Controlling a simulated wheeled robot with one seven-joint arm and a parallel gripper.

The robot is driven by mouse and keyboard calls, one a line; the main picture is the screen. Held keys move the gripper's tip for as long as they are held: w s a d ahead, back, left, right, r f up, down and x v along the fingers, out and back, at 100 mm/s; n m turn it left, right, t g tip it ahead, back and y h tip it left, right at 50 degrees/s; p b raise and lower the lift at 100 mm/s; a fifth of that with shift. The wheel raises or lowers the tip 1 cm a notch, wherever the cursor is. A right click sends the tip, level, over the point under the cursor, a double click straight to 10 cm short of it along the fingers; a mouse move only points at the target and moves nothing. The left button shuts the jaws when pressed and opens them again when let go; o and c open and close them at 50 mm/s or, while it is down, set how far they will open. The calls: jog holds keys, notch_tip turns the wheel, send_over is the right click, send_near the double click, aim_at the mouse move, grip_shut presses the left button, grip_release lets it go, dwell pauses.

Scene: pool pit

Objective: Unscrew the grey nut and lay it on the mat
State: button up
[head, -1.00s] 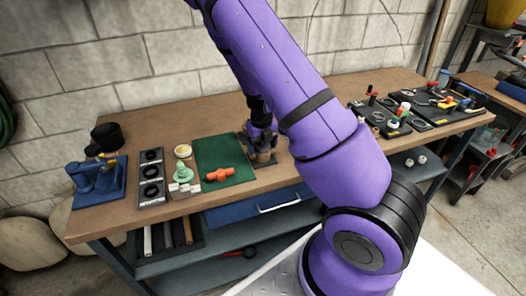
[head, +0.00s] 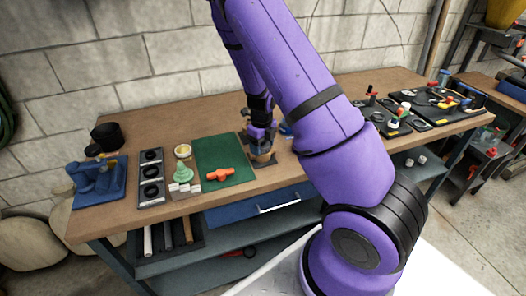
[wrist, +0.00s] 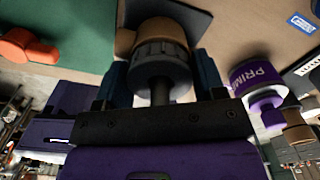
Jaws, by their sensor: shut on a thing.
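The grey ribbed nut (wrist: 160,62) sits between my fingers in the wrist view, against a tan round part (wrist: 160,32). My gripper (wrist: 160,80) is shut on the nut, one blue finger on each side. In the head view my gripper (head: 262,142) points down at the tan fitting (head: 262,158), just right of the mat; the nut is not clearly visible there. The green mat (head: 235,150) lies flat, with an orange valve-like part (head: 220,175) near its front edge. The mat (wrist: 85,25) and orange part (wrist: 25,48) also show in the wrist view.
A purple-labelled can (wrist: 250,75) stands close beside my gripper in the wrist view. Left of the mat are a pale green piece (head: 183,172), a tray with black rings (head: 151,180) and a blue fixture (head: 98,183). The mat's back part is clear.

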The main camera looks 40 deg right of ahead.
jog(key=shift+n, duration=0.9)
jog(key=shift+r, duration=3.5)
